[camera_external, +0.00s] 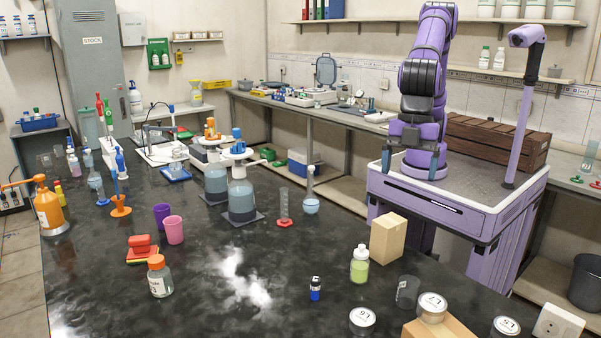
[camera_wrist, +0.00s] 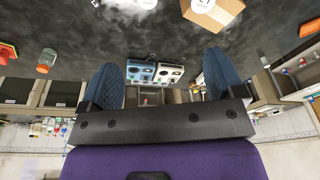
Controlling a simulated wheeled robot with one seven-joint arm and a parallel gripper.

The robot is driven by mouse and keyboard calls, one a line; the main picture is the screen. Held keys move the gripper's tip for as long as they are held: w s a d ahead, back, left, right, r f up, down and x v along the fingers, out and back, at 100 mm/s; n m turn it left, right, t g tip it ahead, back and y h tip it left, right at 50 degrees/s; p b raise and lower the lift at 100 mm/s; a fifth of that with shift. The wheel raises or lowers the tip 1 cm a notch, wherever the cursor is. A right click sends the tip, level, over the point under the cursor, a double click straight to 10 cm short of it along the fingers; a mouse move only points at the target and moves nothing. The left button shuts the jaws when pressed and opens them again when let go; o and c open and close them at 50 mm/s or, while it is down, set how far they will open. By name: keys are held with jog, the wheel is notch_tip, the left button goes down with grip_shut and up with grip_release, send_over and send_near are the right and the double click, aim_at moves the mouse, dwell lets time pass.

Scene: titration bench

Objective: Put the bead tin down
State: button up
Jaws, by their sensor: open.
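Several round tins with white numbered lids stand at the front right of the dark bench. One tin (camera_external: 362,317) is on the bench top, one (camera_external: 432,305) sits on a cardboard box (camera_external: 452,329), and one (camera_external: 506,327) stands farther right. I cannot tell which is the bead tin. My gripper (camera_external: 388,158) is drawn back with the folded arm, well away from the tins. In the wrist view my gripper (camera_wrist: 162,62) is open, its two blue fingers wide apart with nothing between them.
An orange-capped jar (camera_external: 159,277) is at left. The front middle of the bench is mostly clear.

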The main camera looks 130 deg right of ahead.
jog(key=s+d+r+m+t, duration=0.1)
jog(key=s+d+r, duration=0.6)
jog(key=s+d, duration=0.35)
jog(key=s+d+r+m+t, duration=0.1)
jog(key=s+d+r, duration=0.6)
jog(key=s+d, duration=0.3)
jog(key=s+d+f+m, duration=0.1)
jog(key=s+d, duration=0.3)
jog(key=s, duration=0.3)
jog(key=s+d+f+m, duration=0.1)
jog(key=s+d+f, duration=0.1)
jog(key=s, duration=0.6)
jog(key=s+d+f+t+h, duration=0.1)
jog(key=s+d+f, duration=0.1)
jog(key=s+d, duration=0.3)
jog(key=s, duration=0.2)
jog(key=shift+s+d+m, duration=0.3)
jog(key=shift+d+m, duration=0.05)
jog(key=shift+m, duration=0.05)
jog(key=shift+o, duration=0.3)
jog(key=shift+r, duration=0.1)
